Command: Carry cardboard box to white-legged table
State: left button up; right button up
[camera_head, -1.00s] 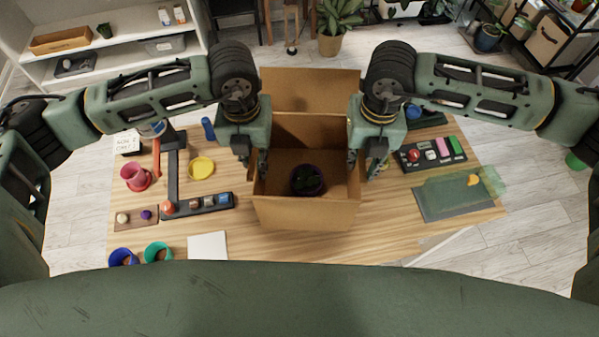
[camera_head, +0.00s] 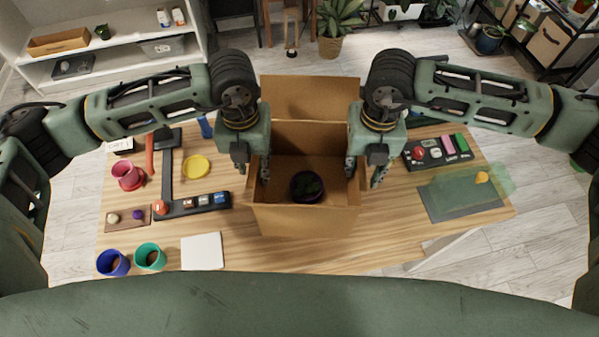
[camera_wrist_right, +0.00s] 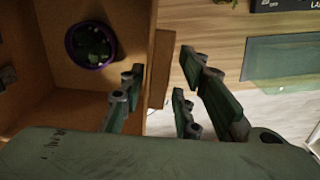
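The open cardboard box (camera_head: 305,220) appears to stand on the wooden table (camera_head: 370,250), with its flaps folded outward. A dark purple pot with a plant (camera_head: 306,186) is inside; the pot also shows in the right wrist view (camera_wrist_right: 91,44). My left gripper (camera_head: 252,170) is at the box's left wall, and my right gripper (camera_head: 365,170) is at its right wall. Each has fingers on both sides of the wall. In the right wrist view my right gripper (camera_wrist_right: 155,100) shows its fingers apart, with gaps beside the wall. A white leg-like bar (camera_head: 440,248) slants below the table's right edge.
Cups, a yellow dish (camera_head: 196,167), a dark tool holder (camera_head: 192,204) and a white card (camera_head: 203,251) lie left of the box. A dark tray of coloured items (camera_head: 436,152) and a green translucent mat (camera_head: 462,197) lie right. A white shelf (camera_head: 120,75) stands behind left.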

pick_arm(q)
jog(key=shift+o, duration=0.5)
pick_arm(e)
jog(key=shift+o, duration=0.5)
pick_arm(q)
jog(key=shift+d, duration=0.1)
pick_arm(e)
jog(key=shift+a, duration=0.1)
pick_arm(q)
jog(key=shift+r, duration=0.2)
pick_arm(e)
jog(key=shift+r, duration=0.15)
pick_arm(q)
notch_tip(320, 180, up, 12)
jog(key=shift+f, duration=0.2)
pick_arm(e)
notch_tip(320, 180, up, 12)
